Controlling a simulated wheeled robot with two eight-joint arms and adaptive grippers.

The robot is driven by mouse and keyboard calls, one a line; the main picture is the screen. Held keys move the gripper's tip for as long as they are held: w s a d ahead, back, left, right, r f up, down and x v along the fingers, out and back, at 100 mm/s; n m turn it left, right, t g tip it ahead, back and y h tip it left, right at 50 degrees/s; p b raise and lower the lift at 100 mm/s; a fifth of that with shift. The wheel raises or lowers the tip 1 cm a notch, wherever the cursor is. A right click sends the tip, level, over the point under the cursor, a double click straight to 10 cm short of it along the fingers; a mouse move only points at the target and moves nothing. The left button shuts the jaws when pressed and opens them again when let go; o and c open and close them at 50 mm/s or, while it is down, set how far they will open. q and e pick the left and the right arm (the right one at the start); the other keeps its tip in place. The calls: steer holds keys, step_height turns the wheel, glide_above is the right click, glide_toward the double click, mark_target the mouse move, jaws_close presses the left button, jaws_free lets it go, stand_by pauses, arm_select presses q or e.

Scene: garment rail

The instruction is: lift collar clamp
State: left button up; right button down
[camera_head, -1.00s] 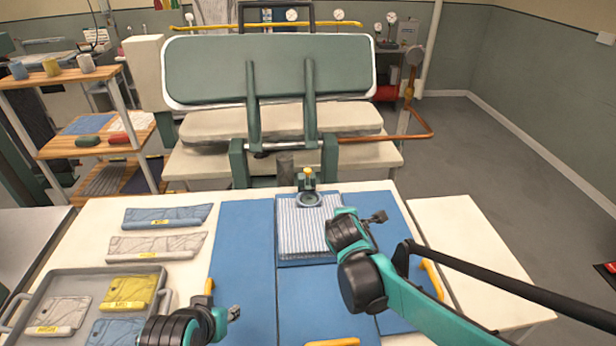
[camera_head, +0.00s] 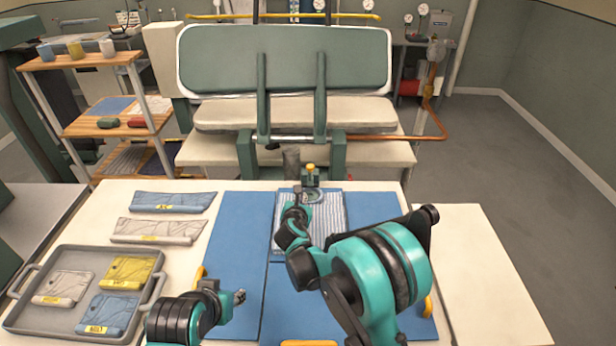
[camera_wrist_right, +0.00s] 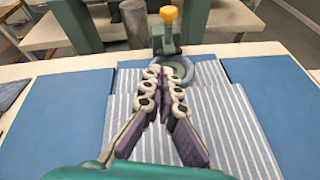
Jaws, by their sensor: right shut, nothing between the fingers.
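The collar clamp (camera_head: 311,178) stands at the back edge of the striped garment piece (camera_head: 328,215), with a yellow knob on top and a ring below. The clamp also shows in the right wrist view (camera_wrist_right: 170,38), with its ring (camera_wrist_right: 186,68) on the striped cloth. My right gripper (camera_head: 299,198) is just in front of the clamp; in the right wrist view the right gripper (camera_wrist_right: 162,72) is shut and empty, its tips overlapping the near left of the ring. Whether they touch it I cannot tell. My left gripper (camera_head: 240,296) is over the left blue mat, apart from the clamp.
A grey tray (camera_head: 20,318) with several labelled pieces lies at the left. Blue and pale collar pieces (camera_head: 174,202) lie behind it. A large press with a green raised head (camera_head: 285,60) stands behind the table. Blue mats (camera_head: 240,225) cover the table's middle.

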mark_target(310, 174)
steer(key=b+x, duration=0.2)
steer(key=x, duration=0.7)
steer(key=shift+w+f, duration=0.1)
steer(key=shift+f, duration=0.05)
steer(key=shift+w+d+r, duration=0.25)
steer(key=shift+w+r, duration=0.25)
steer(key=shift+w, duration=0.1)
steer(key=shift+w+d+r, duration=0.25)
steer(key=shift+w+r, duration=0.3)
steer(key=shift+w, duration=0.05)
steer(key=shift+w+d+r, duration=0.1)
steer(key=shift+r, duration=0.2)
steer(key=shift+w+r, duration=0.2)
steer(key=shift+r, duration=0.1)
steer(key=shift+w+r+g, duration=0.1)
steer(key=shift+r+g, duration=0.1)
steer(key=shift+g, duration=0.1)
